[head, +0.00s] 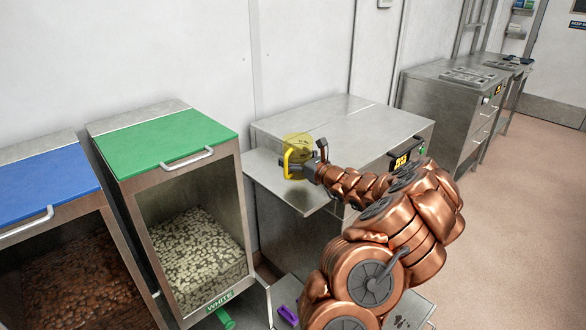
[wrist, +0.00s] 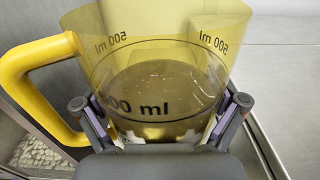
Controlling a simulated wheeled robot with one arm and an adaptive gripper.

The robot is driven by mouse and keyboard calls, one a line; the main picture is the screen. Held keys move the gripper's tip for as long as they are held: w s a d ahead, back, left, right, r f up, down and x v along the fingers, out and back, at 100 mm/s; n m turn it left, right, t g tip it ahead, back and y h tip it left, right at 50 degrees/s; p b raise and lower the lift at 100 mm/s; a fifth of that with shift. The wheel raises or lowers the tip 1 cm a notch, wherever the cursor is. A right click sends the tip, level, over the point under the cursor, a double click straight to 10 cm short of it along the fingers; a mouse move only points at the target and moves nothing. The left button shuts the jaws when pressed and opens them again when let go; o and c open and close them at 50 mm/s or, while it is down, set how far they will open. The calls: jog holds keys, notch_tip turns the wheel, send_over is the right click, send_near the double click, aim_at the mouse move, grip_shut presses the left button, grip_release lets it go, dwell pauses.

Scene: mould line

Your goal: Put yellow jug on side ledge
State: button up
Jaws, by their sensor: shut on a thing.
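The yellow jug (head: 298,148) is see-through, with a solid yellow handle and "500 ml" marks. In the head view it is upright over the side ledge (head: 303,194), a flat metal shelf on the left of the steel cabinet. My gripper (head: 313,165) is shut on the jug from its right side. In the wrist view my gripper (wrist: 160,118) has a finger on each side of the jug (wrist: 165,75), and the handle (wrist: 25,75) sticks out left. I cannot tell whether the jug's base touches the ledge.
A bin with a green lid (head: 165,143) and pale pellets stands left of the ledge. A bin with a blue lid (head: 45,178) is further left. The steel cabinet top (head: 345,120) is clear. A purple scoop (head: 288,315) and a green scoop (head: 226,318) are low down.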

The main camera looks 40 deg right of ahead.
jog(key=shift+f, duration=1.95)
jog(key=shift+f, duration=0.15)
jog(key=o, duration=1.4)
jog(key=s+b, duration=0.1)
jog(key=s, duration=1.1)
jog(key=shift+a, duration=0.2)
